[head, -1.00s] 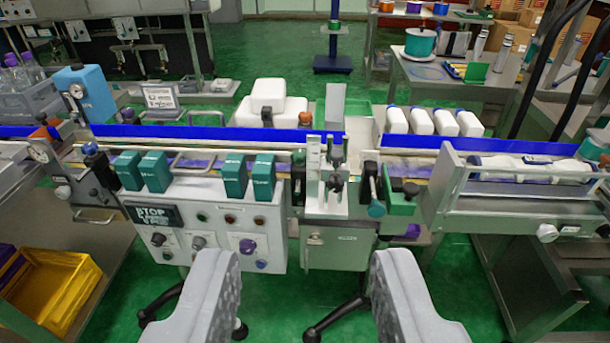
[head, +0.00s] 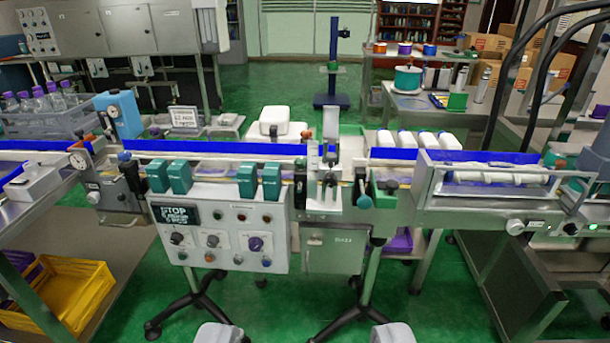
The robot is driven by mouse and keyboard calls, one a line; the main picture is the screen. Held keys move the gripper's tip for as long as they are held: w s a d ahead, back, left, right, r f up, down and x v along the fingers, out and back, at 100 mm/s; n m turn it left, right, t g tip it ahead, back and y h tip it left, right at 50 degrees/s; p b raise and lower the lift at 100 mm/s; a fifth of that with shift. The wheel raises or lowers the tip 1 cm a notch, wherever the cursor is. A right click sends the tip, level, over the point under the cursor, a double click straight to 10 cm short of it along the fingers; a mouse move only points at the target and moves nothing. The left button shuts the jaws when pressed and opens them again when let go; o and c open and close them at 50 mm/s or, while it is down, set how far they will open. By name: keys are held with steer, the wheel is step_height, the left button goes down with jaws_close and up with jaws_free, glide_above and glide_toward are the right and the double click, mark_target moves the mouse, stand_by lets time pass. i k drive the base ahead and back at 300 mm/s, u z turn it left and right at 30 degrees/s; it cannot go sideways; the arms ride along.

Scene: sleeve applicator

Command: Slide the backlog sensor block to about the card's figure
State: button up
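My gripper (head: 308,336) shows only as two grey fingertips at the bottom edge. They are wide apart with nothing between them, in front of the machine and touching nothing. Several teal blocks stand along the conveyor's front rail, in a left pair (head: 168,177) and a right pair (head: 259,181). I cannot tell which block, if any, is the backlog sensor. A small white card (head: 184,116) with dark print stands behind the conveyor on the left; its figure is too small to read.
Below the blocks is a control panel (head: 225,240) with knobs and a STOP sign. A teal-ended lever (head: 363,201) juts forward right of centre. White bottles (head: 410,142) stand behind the belt. A yellow crate (head: 60,296) is at lower left. Green floor lies in front.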

mark_target(330, 158)
steer(key=z, duration=0.2)
steer(key=i, duration=0.75)
steer(key=u, duration=0.15)
steer(key=k, duration=1)
steer(key=z, duration=1.35)
steer(key=i, duration=1.1)
steer(key=u, duration=0.15)
